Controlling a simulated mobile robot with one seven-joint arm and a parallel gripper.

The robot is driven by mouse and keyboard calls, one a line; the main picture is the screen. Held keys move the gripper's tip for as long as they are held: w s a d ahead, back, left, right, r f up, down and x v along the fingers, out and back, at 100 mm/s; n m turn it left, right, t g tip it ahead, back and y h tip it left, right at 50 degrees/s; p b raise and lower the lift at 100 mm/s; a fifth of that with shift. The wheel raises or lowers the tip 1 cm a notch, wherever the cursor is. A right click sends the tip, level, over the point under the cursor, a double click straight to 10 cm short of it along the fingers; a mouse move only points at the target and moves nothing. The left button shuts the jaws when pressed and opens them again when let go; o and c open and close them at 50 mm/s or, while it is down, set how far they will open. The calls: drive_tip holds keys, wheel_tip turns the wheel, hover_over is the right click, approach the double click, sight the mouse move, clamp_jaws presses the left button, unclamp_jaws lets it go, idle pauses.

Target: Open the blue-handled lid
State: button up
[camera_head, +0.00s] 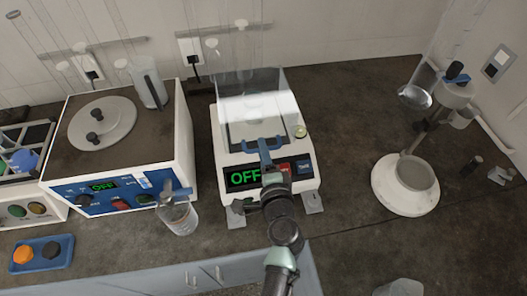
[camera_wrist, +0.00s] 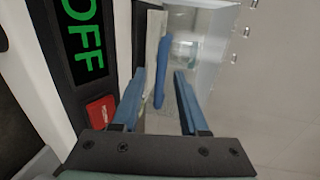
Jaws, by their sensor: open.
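The clear lid (camera_head: 258,88) covers the white machine (camera_head: 226,150) in the middle of the bench. Its blue handle (camera_head: 250,145) sits at the front edge, just above the panel with the green OFF display. My gripper (camera_head: 264,152) reaches in from the front and is at the handle. In the wrist view, the fingers of my gripper (camera_wrist: 160,75) are apart, and the blue handle (camera_wrist: 163,72) shows between their tips with gaps beside it. No grasp on the handle is visible. The fingers and wrist partly hide the handle and front panel in the head view.
A second white machine (camera_head: 185,130) with a round grey lid stands to the left. A glass beaker (camera_head: 179,217) stands in front of it. A white stand (camera_head: 405,190) with a round base is at the right. The bench between is mostly clear.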

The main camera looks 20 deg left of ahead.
clamp_jaws()
idle(1.3)
